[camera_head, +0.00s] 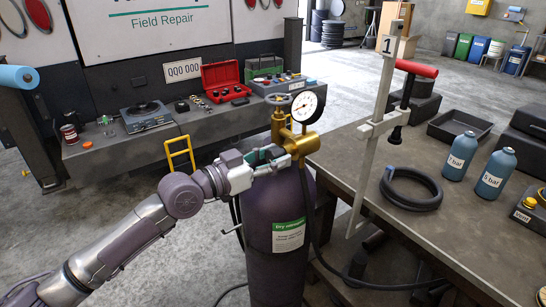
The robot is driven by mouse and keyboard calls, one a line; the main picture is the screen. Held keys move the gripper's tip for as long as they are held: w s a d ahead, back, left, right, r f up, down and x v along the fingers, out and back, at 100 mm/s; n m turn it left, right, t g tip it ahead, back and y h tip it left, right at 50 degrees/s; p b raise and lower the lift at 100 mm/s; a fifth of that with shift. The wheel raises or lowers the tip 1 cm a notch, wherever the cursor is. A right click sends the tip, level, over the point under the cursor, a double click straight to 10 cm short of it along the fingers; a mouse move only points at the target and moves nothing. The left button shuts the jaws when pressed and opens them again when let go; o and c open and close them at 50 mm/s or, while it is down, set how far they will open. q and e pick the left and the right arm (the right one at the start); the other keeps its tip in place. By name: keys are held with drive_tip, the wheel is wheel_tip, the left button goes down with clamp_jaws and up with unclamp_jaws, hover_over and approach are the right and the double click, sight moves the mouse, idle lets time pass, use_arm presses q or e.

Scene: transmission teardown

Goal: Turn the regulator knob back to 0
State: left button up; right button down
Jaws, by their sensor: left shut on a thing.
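A purple gas cylinder (262,235) with a green and white label stands upright in the middle. On top of it is a brass regulator (301,143) with a round white gauge (307,107). The gauge's needle and scale are too small to read. My left gripper (271,160) reaches in from the left and is shut at the regulator's left side, where the knob is. The fingers hide the knob, so I cannot read its setting. My right gripper is not in view.
A workbench (345,160) at right holds a coiled black hose (411,188), two blue bottles (461,156) and a clamp stand (377,125) with a red handle. A black hose (315,225) hangs beside the cylinder. A grey bench (130,150) with a red toolbox (222,80) stands behind.

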use_arm(q)
drive_tip(key=shift+c, duration=0.7)
